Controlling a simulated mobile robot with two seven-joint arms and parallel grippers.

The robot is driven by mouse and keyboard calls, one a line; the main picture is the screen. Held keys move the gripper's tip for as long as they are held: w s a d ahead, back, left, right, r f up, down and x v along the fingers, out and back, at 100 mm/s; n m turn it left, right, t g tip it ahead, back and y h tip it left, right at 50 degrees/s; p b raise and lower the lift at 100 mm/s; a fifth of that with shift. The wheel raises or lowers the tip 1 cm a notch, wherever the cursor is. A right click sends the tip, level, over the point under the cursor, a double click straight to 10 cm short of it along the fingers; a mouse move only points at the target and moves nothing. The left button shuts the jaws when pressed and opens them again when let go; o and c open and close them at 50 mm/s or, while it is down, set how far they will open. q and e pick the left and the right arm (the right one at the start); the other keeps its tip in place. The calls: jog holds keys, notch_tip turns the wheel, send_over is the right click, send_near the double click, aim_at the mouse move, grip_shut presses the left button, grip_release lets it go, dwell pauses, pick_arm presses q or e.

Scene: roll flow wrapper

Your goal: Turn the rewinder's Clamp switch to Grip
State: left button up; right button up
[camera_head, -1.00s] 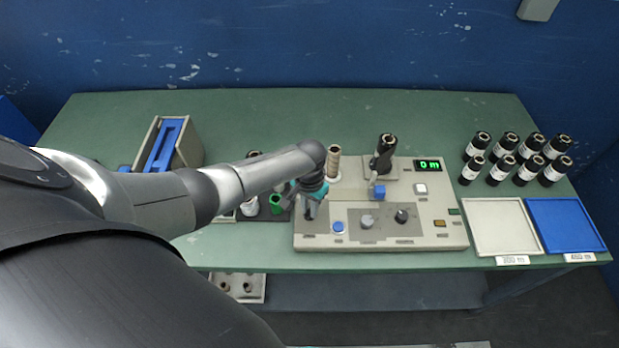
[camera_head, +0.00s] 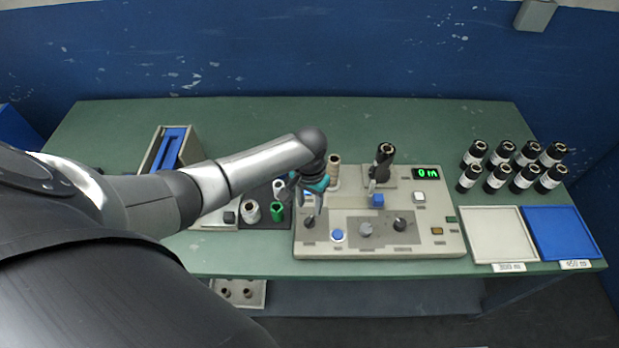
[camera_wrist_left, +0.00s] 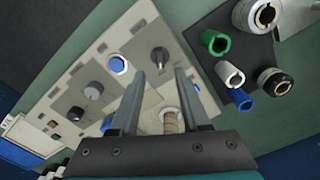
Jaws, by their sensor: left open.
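The rewinder (camera_head: 440,247) is a beige panel box on the green table, with several knobs. A dark knob (camera_head: 309,222) sits at its left front; it also shows in the wrist view (camera_wrist_left: 159,58). Its label is too small to read, so I cannot confirm it is the Clamp switch or tell its setting. My left gripper (camera_head: 311,203) is just above and behind this knob, open and empty. In the wrist view its two fingers (camera_wrist_left: 159,76) stand apart, with the knob beyond the gap between their tips. My right gripper is not in view.
A blue button (camera_head: 338,236) and two more knobs (camera_head: 366,229) (camera_head: 400,225) lie right of the left knob. A brown core (camera_head: 334,170) stands behind my gripper. A green tube (camera_head: 277,212) stands to the left. Black rolls (camera_head: 467,178) and two trays (camera_head: 562,230) are at the right.

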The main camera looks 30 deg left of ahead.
pick_arm(q)
notch_tip(320, 180, up, 8)
jog(key=p, duration=0.1)
jog(key=shift+r, duration=0.25)
jog(key=shift+d, duration=0.1)
dwell(0.3)
